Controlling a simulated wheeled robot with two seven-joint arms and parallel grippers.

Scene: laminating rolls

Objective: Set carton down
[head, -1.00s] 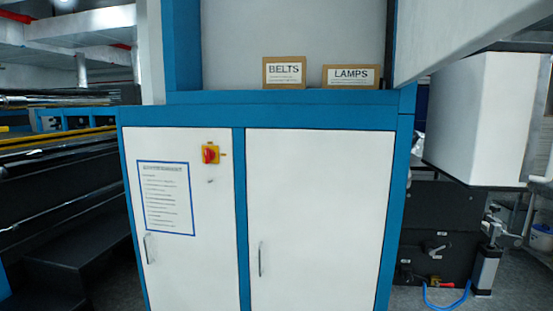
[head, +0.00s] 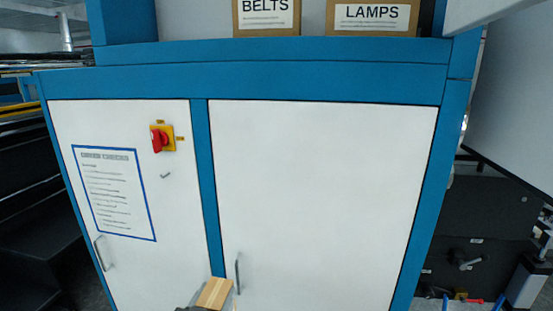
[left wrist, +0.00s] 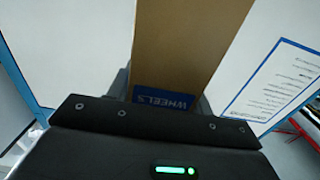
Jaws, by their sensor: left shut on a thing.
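A brown carton (head: 215,293) shows at the bottom edge of the head view, in front of the cabinet doors. Only its top part is visible there. In the left wrist view the carton (left wrist: 190,45) rises from the jaws, with a blue label reading WHEELS, upside down in the picture. My left gripper (left wrist: 165,92) is shut on this carton. In the head view only a dark bit of the left gripper (head: 190,308) shows beside it. The carton is below the blue ledge (head: 270,78) of the cabinet. My right gripper is not in view.
Cartons marked BELTS (head: 266,17) and LAMPS (head: 372,18) stand on top of the cabinet, with clear surface left of BELTS. The white doors (head: 320,180) carry handles, a red switch (head: 159,140) and a notice (head: 115,190). Dark machinery stands at right.

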